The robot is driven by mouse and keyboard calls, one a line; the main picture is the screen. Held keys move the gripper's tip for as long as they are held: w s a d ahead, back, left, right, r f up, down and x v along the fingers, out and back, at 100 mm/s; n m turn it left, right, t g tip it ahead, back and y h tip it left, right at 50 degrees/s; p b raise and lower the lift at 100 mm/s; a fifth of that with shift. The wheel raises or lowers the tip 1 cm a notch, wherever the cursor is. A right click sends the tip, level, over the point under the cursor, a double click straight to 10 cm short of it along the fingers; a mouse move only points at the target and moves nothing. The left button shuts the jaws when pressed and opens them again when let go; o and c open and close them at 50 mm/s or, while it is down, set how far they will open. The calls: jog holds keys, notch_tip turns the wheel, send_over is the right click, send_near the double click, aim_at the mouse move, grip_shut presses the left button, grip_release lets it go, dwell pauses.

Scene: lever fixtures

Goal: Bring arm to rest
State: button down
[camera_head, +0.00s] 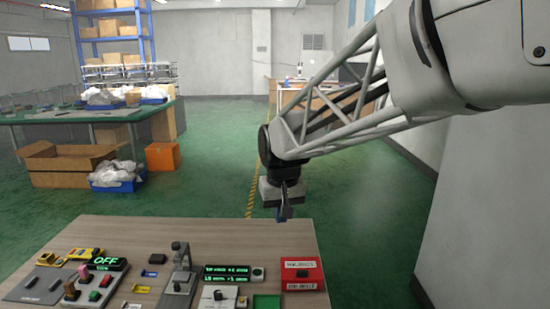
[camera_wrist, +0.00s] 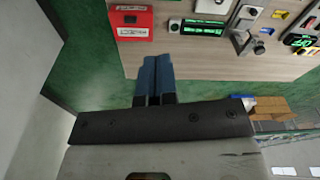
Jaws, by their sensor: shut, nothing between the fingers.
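My gripper (camera_head: 284,215) hangs at the end of my arm above the far right edge of the wooden table (camera_head: 130,230) in the head view. In the wrist view the two blue fingers of my gripper (camera_wrist: 155,62) are together with nothing between them. The gripper is apart from all the fixtures. The lever fixture (camera_head: 180,270) stands upright near the table's middle, and it also shows in the wrist view (camera_wrist: 243,38).
The table holds a red box (camera_head: 302,274), a panel with green displays (camera_head: 226,272), a green square (camera_head: 266,302) and an OFF display (camera_head: 107,264). A grey wall (camera_head: 490,210) stands at right.

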jog(key=s+d+f+m, duration=0.1)
jog(key=s+d, duration=0.4)
jog(key=s, duration=0.4)
jog(key=s+d+f+m, duration=0.1)
jog(key=s+d+f, duration=0.1)
jog(key=s+d, duration=0.4)
jog(key=s+d+f+m+t, duration=0.1)
jog(key=s+d, duration=0.5)
jog(key=s, duration=0.5)
jog(key=shift+s+f+h, duration=0.15)
jog(key=shift+s+h, duration=0.15)
jog(key=shift+s, duration=0.1)
